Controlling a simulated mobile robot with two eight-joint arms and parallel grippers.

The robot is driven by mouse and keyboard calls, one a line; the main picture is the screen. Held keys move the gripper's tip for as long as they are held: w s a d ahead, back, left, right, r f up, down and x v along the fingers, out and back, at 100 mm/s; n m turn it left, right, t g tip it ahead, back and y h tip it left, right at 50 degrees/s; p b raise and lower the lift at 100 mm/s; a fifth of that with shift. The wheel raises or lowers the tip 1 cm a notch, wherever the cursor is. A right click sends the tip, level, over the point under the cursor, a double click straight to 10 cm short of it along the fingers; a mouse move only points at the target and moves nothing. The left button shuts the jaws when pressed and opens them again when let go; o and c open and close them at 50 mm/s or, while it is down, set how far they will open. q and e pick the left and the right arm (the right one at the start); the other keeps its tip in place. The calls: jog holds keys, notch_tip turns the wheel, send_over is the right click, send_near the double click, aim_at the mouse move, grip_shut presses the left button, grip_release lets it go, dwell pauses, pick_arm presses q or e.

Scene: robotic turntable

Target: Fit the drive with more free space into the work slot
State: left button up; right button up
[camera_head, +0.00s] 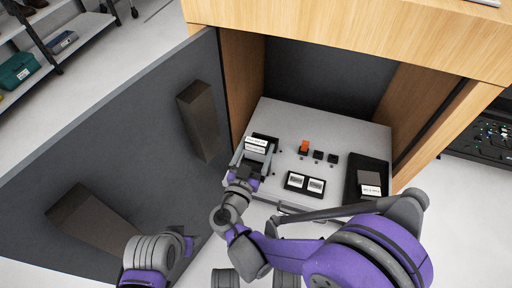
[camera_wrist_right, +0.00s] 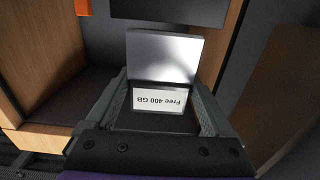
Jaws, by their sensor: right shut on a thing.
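My right gripper (camera_head: 252,160) is over the left part of a light grey shelf inside a wooden cabinet. In the right wrist view the gripper (camera_wrist_right: 162,82) is shut on a drive (camera_wrist_right: 163,57) with a bare silver face and a white label reading "Free 400 GB", upside down there. In the head view two white labels (camera_head: 256,141) show at the fingertips, over a dark holder; I cannot tell which belongs to the held drive. A black frame (camera_head: 305,193) with two white-labelled parts lies at the shelf's middle.
A black tray (camera_head: 366,168) with a labelled piece (camera_head: 370,190) is at the shelf's right. An orange piece (camera_head: 304,147) and two small black blocks (camera_head: 325,156) stand mid-shelf. The grey door (camera_head: 140,140) hangs open at left; wooden walls flank the shelf.

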aim_at(256, 160)
jog(key=shift+f+b, duration=0.75)
jog(key=shift+f, duration=0.15)
jog(key=shift+f, duration=0.3)
jog(key=shift+f+b, duration=0.7)
jog(key=shift+b, duration=0.15)
jog(key=shift+f, duration=0.8)
jog(key=o, duration=1.2)
jog(key=p+v, duration=0.1)
jog(key=v, duration=0.9)
jog(key=shift+s+a+p, duration=0.1)
jog(key=shift+s+p, duration=0.3)
jog(key=shift+s, duration=0.1)
